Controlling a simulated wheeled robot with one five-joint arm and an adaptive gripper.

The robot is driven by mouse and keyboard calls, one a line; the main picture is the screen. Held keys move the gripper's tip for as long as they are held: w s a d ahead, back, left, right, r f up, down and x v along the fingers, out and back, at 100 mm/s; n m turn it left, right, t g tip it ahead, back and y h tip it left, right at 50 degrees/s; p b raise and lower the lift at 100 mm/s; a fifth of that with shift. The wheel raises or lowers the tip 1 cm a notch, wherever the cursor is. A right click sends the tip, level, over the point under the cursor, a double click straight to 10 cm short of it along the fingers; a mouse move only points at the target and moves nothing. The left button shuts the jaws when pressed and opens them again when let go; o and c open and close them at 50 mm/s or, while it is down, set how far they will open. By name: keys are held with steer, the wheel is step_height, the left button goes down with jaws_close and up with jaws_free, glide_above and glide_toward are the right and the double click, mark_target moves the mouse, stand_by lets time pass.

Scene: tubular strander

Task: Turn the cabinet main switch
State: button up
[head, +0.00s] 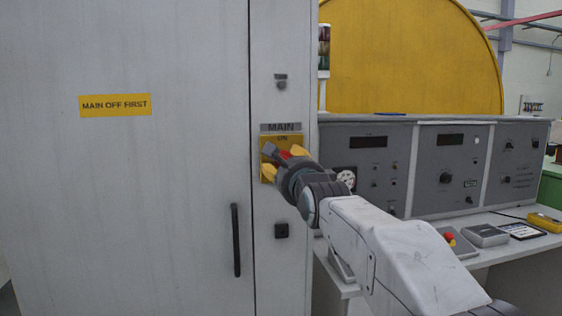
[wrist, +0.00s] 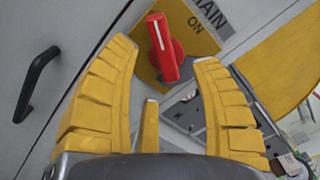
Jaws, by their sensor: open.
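The main switch is a red rotary handle (wrist: 163,50) with a white line, on a yellow plate (wrist: 188,25) labelled MAIN and ON in the wrist view. In the head view the yellow plate (head: 267,143) is on the narrow right panel of the grey cabinet, and the red handle (head: 285,154) is mostly hidden by my gripper. My gripper (wrist: 166,50) is open, its yellow fingers apart with the red handle seen between and just beyond their tips. In the head view my gripper (head: 284,160) is in front of the plate. I cannot tell whether a finger touches the handle.
A black door handle (head: 235,240) is on the cabinet door, left of the switch. A yellow sign (head: 115,105) reads MAIN OFF FIRST. A control desk (head: 372,165) with dials stands to the right, with a red push button (head: 449,238) on its top.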

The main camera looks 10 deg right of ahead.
mark_target(288, 155)
steer(key=shift+w+p, duration=0.7)
steer(key=shift+w, duration=1.95)
steer(key=shift+o, duration=0.3)
jaws_close()
